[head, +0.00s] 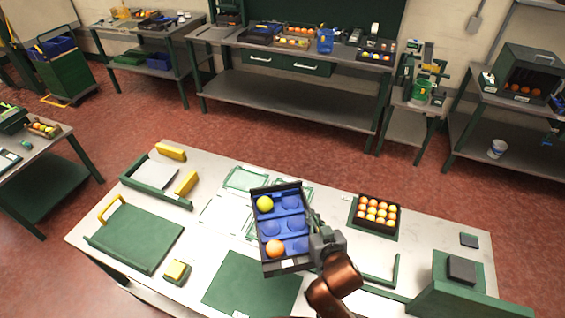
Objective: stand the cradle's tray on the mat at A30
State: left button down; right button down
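A dark tray (262,217) with blue pockets is held above the middle of the table, tilted in the view. It carries a yellow-green fruit in a far-left pocket and an orange one in a near-left pocket; the other pockets look empty. My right gripper (319,246) is at the tray's right edge and appears shut on it. A green angled frame (396,270), possibly the cradle, lies right of my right arm with nothing visible on it. A plain green mat (252,285) lies at the front. No A30 label is readable. My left gripper is out of view.
A dark crate of oranges (359,213) stands on a green mat right of the tray. Green-outlined pads (246,179) lie behind the tray. A green stand (455,283) is at right.

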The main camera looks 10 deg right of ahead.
aim_at(274, 231)
jog(key=a+f+n+y, duration=0.2)
jog(key=a, duration=0.2)
jog(key=a+f+n+g+y+p, duration=0.1)
jog(key=a+f+n+y, duration=0.1)
jog(key=a, duration=0.2)
jog(key=w+a+f+n+g+y, duration=0.1)
jog(key=a+f+n+y, duration=0.1)
jog(key=a+y, duration=0.1)
jog(key=shift+a, duration=0.6)
jog(key=s+a+f+n+g+y+b, duration=0.1)
jog(key=f, duration=0.3)
jog(key=s+a+f+n+g+y+b, duration=0.1)
jog(key=a+f+n+y+b, duration=0.1)
jog(key=f, duration=0.3)
jog(key=s+a+f+n+g+y+b, duration=0.1)
jog(key=a+f+n+g, duration=0.1)
jog(key=f, duration=0.3)
jog(key=shift+s+a+f, duration=0.1)
jog(key=shift+a+f, duration=0.1)
jog(key=shift+f, duration=0.05)
jog(key=shift+f+b, duration=0.55)
jog(key=shift+b, duration=0.05)
jog(key=c, duration=2.1)
grip_release()
jog(key=shift+f, duration=0.1)
